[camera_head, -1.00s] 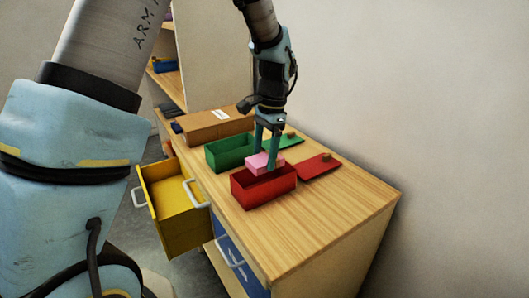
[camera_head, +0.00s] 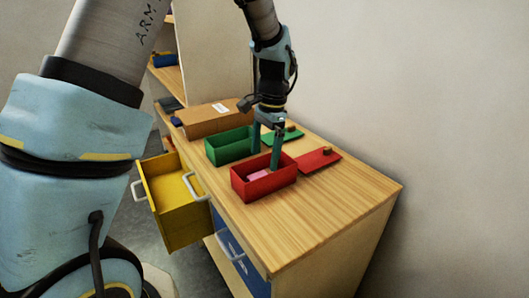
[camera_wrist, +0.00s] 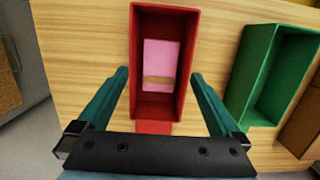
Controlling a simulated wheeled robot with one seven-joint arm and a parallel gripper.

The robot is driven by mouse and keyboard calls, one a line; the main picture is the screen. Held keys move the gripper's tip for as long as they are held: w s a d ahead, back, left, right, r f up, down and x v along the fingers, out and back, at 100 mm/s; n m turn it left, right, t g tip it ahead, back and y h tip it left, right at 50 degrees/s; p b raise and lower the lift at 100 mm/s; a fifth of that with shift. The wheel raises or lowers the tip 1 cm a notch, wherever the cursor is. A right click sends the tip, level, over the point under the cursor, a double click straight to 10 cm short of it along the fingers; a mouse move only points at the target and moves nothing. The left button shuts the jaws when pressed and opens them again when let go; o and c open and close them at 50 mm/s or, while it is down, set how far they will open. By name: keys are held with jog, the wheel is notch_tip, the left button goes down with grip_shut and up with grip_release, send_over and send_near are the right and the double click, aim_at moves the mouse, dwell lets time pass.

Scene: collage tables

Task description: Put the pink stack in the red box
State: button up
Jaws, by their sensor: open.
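The red box (camera_head: 240,184) stands open on the wooden cabinet top. The pink stack (camera_wrist: 160,58) lies inside it, with a tan band across it in the wrist view. In the head view the pink stack (camera_head: 258,175) shows low inside the box, partly hidden by its front wall. My gripper (camera_head: 265,160) is open above the red box, and its fingers are apart from the stack. In the wrist view the two teal fingers of my gripper (camera_wrist: 160,85) are spread wide, one on each side of the box.
An open green box (camera_head: 228,147) stands behind the red one. A red lid (camera_head: 322,160) and a green lid (camera_head: 284,138) lie to the right. A cardboard box (camera_head: 205,121) is at the back. A yellow drawer (camera_head: 172,215) is pulled out at left. The front right top is clear.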

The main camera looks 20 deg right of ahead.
jog(key=shift+r, duration=0.15)
notch_tip(320, 180, up, 10)
jog(key=d+b, duration=0.1)
jog(key=b, duration=0.1)
jog(key=shift+w+d+r, duration=0.15)
jog(key=shift+d+r, duration=0.1)
jog(key=shift+d, duration=0.05)
dwell(0.3)
